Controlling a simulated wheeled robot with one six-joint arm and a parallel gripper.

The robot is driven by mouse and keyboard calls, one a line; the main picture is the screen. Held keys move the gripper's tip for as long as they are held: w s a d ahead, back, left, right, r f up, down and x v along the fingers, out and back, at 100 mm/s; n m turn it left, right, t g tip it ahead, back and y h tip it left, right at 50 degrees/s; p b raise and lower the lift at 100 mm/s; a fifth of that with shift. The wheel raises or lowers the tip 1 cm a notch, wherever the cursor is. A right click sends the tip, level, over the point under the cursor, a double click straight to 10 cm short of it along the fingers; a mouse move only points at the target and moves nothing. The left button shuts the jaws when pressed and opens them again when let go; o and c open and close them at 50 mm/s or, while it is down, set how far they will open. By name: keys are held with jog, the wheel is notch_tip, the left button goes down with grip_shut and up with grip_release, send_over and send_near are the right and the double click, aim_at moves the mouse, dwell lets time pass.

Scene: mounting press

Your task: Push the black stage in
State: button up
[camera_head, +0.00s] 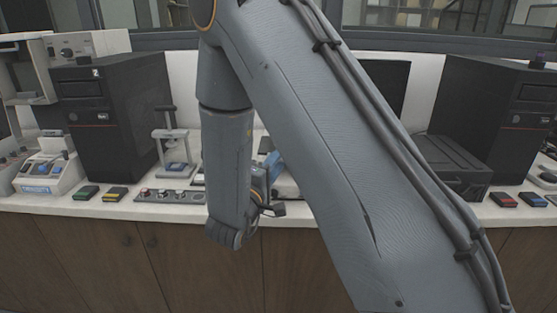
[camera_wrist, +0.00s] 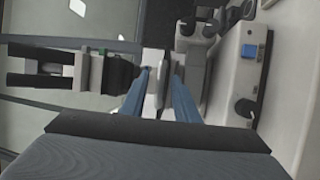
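In the wrist view my gripper (camera_wrist: 162,74) shows as two blue fingers with a clear gap between their tips. A pale grey part shows in the gap; I cannot tell whether the fingers touch it. A black and pale device lies left of the tips, with a black round part (camera_wrist: 118,73) close beside the left finger. I cannot make out for certain which part is the black stage. In the head view my arm hides most of the work area; a blue piece of my gripper (camera_head: 272,164) shows behind it.
In the wrist view a pale device (camera_wrist: 235,78) with a blue button and black knobs stands to the right. In the head view a small press (camera_head: 168,134), a control strip (camera_head: 170,196) and a black tower (camera_head: 112,110) stand left of my arm. A black box (camera_head: 447,165) stands right.

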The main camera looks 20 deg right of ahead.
grip_shut()
jog(key=shift+w, duration=0.1)
jog(key=w, duration=0.2)
jog(key=w+d, duration=0.1)
jog(key=w, duration=0.1)
jog(key=shift+d+r, duration=0.15)
grip_release()
jog(key=shift+s, duration=0.1)
